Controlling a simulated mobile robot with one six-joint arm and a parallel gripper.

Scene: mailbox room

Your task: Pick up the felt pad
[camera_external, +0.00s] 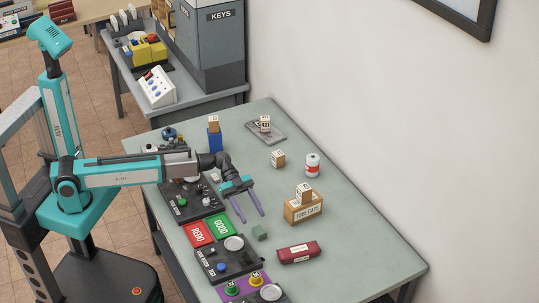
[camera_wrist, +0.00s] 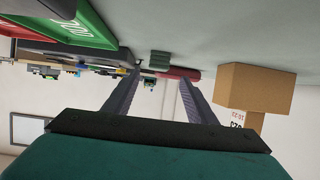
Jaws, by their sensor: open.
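A small dark green block (camera_external: 260,233), which looks like the felt pad, sits on the grey-green table (camera_external: 350,262) right of the green GOOD plate. It also shows near the top middle of the wrist view (camera_wrist: 159,59), which looks upside down. My gripper (camera_external: 252,218) is open and empty, its two purple-grey fingers spread. Its fingertips are close to the pad, on its far side in the external view. In the wrist view the pad lies ahead of the gap between the fingertips (camera_wrist: 160,75). I cannot tell the height of the fingertips over the table.
A red REDO plate (camera_external: 199,233) and green GOOD plate (camera_external: 220,226) lie left of the pad. A dark red case (camera_external: 299,252) lies nearby on the near right. A cardboard box (camera_external: 303,209) with a block on it stands to the right. Control panels (camera_external: 227,257) line the left edge.

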